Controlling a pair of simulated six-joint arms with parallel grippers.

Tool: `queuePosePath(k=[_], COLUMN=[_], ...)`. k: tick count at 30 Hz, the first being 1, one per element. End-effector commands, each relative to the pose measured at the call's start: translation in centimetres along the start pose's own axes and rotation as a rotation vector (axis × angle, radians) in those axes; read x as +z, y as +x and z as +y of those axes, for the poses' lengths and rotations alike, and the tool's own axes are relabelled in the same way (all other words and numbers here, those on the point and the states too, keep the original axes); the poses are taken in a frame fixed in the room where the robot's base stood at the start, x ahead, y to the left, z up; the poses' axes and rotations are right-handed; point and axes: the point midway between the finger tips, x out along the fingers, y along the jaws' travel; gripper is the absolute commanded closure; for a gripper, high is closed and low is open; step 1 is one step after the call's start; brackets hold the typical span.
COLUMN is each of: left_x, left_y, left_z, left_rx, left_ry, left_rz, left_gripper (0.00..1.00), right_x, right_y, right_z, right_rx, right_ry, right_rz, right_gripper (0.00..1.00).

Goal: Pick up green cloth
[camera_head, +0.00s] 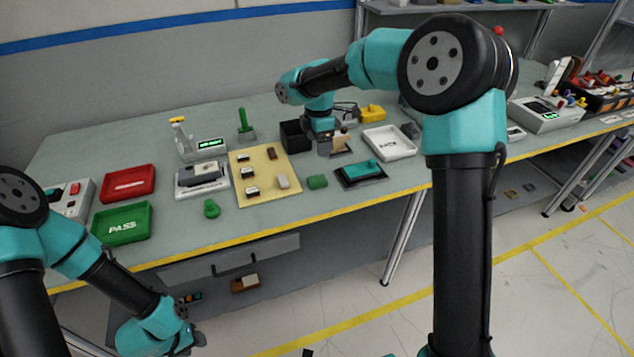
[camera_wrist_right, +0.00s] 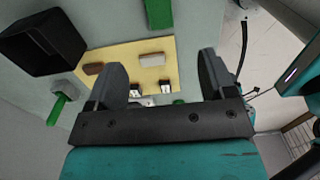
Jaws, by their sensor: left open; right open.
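A small flat green piece, which looks like the green cloth (camera_head: 317,182), lies on the workbench just right of the yellow board. It also shows at the top of the right wrist view (camera_wrist_right: 158,14), beyond my fingertips. My right gripper (camera_head: 326,146) is above the bench, behind the cloth and apart from it. Its two fingers are spread with nothing held between them in the right wrist view (camera_wrist_right: 163,72). My left gripper (camera_head: 192,342) is low at the front left, below the bench edge and far from the cloth; its fingers are small in view.
The yellow board (camera_head: 265,190) carries several small parts. A green lump (camera_head: 211,208) lies to its left. A black bin (camera_head: 295,136), a black tray with a teal item (camera_head: 376,181) and a white tray (camera_head: 402,151) stand nearby. Red (camera_head: 128,182) and green (camera_head: 122,237) trays are at left.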

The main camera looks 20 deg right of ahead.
Motion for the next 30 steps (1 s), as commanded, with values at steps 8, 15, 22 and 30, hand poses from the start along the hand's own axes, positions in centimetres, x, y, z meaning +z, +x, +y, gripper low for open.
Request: queuePosePath(k=[8, 15, 22, 30], left_x=[0.0, 0.0, 0.0, 0.0], left_y=[0.0, 0.0, 0.0, 0.0], left_z=[0.0, 0.0, 0.0, 0.0], left_rx=[0.000, 0.000, 0.000, 0.000], left_ry=[0.000, 0.000, 0.000, 0.000], left_rz=[0.000, 0.000, 0.000, 0.000], left_gripper=[0.57, 0.57, 0.57, 0.57], right_x=[0.0, 0.0, 0.0, -0.1], right_y=[4.9, 8.4, 9.0, 9.4], right_z=[-0.1, 0.0, 0.0, 0.0], right_rx=[-0.004, -0.002, 0.000, -0.001], right_ry=[-0.001, -0.001, -0.001, -0.001], right_rz=[0.000, 0.000, 0.000, 0.000], right_gripper=[0.23, 0.23, 0.23, 0.23])
